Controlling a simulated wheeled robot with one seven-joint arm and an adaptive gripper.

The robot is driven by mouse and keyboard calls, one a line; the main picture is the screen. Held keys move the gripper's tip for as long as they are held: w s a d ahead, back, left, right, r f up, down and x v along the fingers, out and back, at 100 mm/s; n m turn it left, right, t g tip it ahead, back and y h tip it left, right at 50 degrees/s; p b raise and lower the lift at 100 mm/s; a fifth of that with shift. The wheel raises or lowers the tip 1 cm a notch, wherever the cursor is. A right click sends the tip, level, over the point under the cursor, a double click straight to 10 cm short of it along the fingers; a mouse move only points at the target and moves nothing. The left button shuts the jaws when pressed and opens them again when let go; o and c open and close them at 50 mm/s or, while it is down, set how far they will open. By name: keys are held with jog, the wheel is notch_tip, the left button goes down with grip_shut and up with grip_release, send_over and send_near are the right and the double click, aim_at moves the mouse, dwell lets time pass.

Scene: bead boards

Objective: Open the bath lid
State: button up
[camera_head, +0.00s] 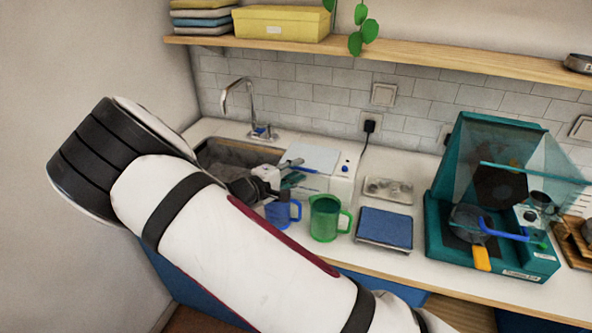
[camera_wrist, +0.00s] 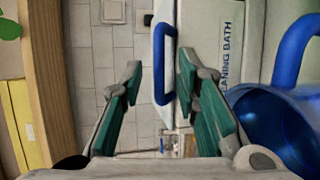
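The white cleaning bath (camera_head: 342,185) stands on the counter beside the sink. Its pale lid (camera_head: 314,157) looks closed on top. In the wrist view the label side of the bath (camera_wrist: 226,30) and a blue lid handle (camera_wrist: 171,62) show. My gripper (camera_head: 293,172) is at the left front of the bath, partly covering it. In the wrist view my gripper (camera_wrist: 159,70) is open, with a green-padded finger on each side of the handle. I cannot tell whether either finger touches it.
A blue mug (camera_head: 280,213) and a green jug (camera_head: 325,218) stand close in front of the bath. The sink (camera_head: 215,150) and tap (camera_head: 250,100) are at left. A blue-topped pad (camera_head: 385,228) and a teal hooded station (camera_head: 440,225) are at right.

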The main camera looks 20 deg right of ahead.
jog(key=shift+w+d, duration=0.1)
jog(key=shift+d, duration=0.1)
grip_shut()
